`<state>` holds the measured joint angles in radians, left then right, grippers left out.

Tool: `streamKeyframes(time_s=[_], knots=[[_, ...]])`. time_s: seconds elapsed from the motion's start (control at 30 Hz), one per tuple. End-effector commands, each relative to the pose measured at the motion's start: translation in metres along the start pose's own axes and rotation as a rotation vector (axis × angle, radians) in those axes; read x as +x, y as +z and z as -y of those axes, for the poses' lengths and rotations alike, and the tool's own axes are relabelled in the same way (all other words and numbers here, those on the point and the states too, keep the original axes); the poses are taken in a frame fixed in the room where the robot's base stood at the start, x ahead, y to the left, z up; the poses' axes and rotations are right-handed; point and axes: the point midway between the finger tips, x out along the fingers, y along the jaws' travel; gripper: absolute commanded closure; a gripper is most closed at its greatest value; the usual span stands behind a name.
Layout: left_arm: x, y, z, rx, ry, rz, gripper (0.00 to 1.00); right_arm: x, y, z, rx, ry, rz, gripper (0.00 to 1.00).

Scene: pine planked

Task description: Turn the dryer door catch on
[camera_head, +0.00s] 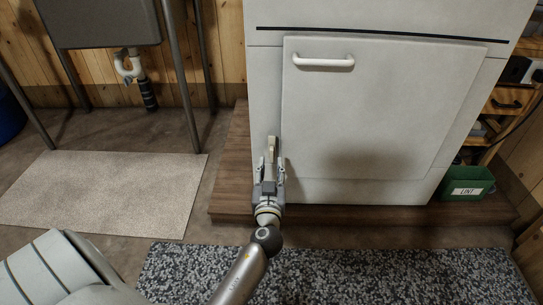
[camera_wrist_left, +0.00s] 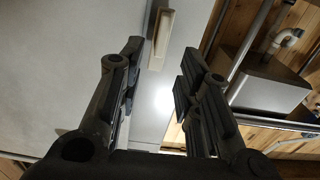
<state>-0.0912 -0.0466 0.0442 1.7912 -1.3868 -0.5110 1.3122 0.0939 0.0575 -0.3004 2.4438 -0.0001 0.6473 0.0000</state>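The white dryer (camera_head: 268,105) stands on a wooden plinth, and its door (camera_head: 385,115) is closed with a white bar handle (camera_head: 323,62) near the top left. The catch (camera_head: 272,144) is a small cream bar on the dryer front, beside the door's left edge. It points roughly up and down. It also shows in the left wrist view (camera_wrist_left: 161,38), beyond the fingertips. My left gripper (camera_head: 270,170) is open just below the catch, with a finger to either side. The wrist view shows nothing between the fingers (camera_wrist_left: 158,75). My right gripper is not in view.
A green bin labelled LINT (camera_head: 467,183) stands at the dryer's right. A grey sink (camera_head: 100,22) on metal legs stands at the left. A pale mat (camera_head: 120,190) and a speckled rug (camera_head: 340,275) lie on the floor. The wooden plinth (camera_head: 228,170) sticks out below the dryer.

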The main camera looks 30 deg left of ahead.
Motion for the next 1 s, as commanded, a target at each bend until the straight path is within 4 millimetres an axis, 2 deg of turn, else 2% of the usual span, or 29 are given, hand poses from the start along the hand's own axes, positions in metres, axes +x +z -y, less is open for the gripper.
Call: streamKeyframes(time_s=[0.1, 0.3, 0.5, 0.73, 0.77, 1.0], knots=[[0.025, 0.0, 0.0, 0.002, 0.0, -0.002, 0.68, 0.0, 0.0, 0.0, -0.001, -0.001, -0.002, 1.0], [0.055, 0.001, 0.0, 0.001, 0.0, -0.001, 0.68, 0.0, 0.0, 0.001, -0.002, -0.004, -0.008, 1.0], [0.067, 0.001, 0.0, 0.001, 0.0, 0.001, 0.68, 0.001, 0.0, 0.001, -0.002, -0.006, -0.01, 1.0], [0.067, 0.001, 0.0, 0.001, 0.0, 0.002, 0.68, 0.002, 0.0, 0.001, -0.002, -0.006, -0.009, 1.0], [0.067, 0.001, 0.0, 0.001, 0.0, 0.002, 0.69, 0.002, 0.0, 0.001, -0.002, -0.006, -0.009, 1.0], [0.067, 0.001, 0.0, 0.001, 0.0, 0.001, 1.0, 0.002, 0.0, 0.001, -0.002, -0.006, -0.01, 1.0]])
